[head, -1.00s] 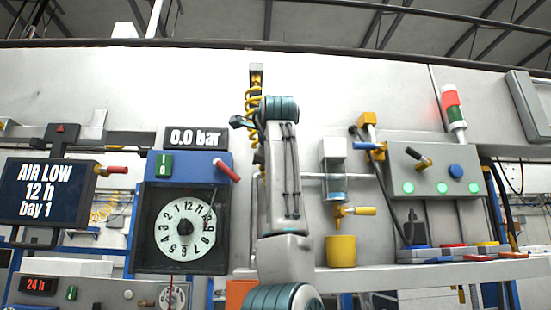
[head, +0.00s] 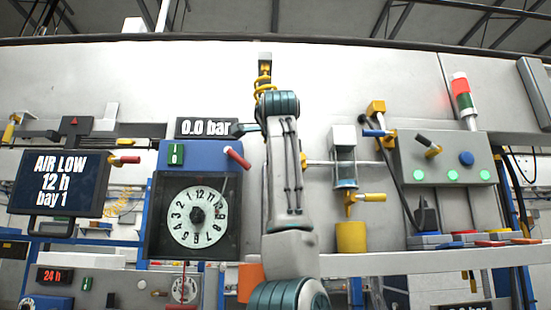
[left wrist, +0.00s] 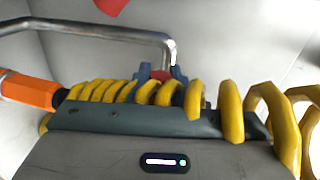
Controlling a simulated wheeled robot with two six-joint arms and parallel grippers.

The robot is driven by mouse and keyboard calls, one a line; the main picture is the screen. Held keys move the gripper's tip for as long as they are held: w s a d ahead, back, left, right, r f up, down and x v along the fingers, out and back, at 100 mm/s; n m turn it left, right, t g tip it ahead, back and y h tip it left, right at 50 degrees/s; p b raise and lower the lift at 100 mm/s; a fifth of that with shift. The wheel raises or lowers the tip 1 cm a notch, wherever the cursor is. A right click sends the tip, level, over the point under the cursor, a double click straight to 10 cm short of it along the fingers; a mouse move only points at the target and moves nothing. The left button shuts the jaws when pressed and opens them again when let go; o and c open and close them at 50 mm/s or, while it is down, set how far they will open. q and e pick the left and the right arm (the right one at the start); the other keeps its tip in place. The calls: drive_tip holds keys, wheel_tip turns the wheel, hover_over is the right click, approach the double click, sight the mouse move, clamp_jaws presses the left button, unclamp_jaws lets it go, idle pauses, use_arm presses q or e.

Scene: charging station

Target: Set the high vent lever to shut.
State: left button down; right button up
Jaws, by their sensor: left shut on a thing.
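My left arm stands upright at mid-picture in the head view, and its gripper (head: 241,129) points left beside the "0.0 bar" display. In the left wrist view the gripper (left wrist: 160,76) is shut on a small red piece at the lower end of a bent metal rod (left wrist: 120,30). A yellow coil hides much of the jaws. I cannot tell which lever is the high vent lever. A red-handled lever (head: 237,157) sits on the blue box below the gripper. A blue-handled lever (head: 377,133) sits on the yellow valve at right. My right gripper is not in view.
The "AIR LOW" screen (head: 60,182) and the white dial (head: 196,216) are left of my arm. A sight glass (head: 344,160), a yellow cup (head: 351,237) and a grey button panel (head: 447,160) are right of it. An orange handle (left wrist: 28,90) shows in the wrist view.

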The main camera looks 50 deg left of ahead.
use_arm(q)
drive_tip(key=shift+f, duration=0.1)
drive_tip(key=c, duration=1.3)
unclamp_jaws()
drive_tip(key=shift+c, duration=0.2)
drive_tip(key=shift+d, duration=0.1)
drive_tip(key=shift+s+d, duration=0.2)
drive_tip(key=shift+s, duration=0.05)
drive_tip(key=b+v, duration=0.4)
drive_tip(key=v, duration=0.6)
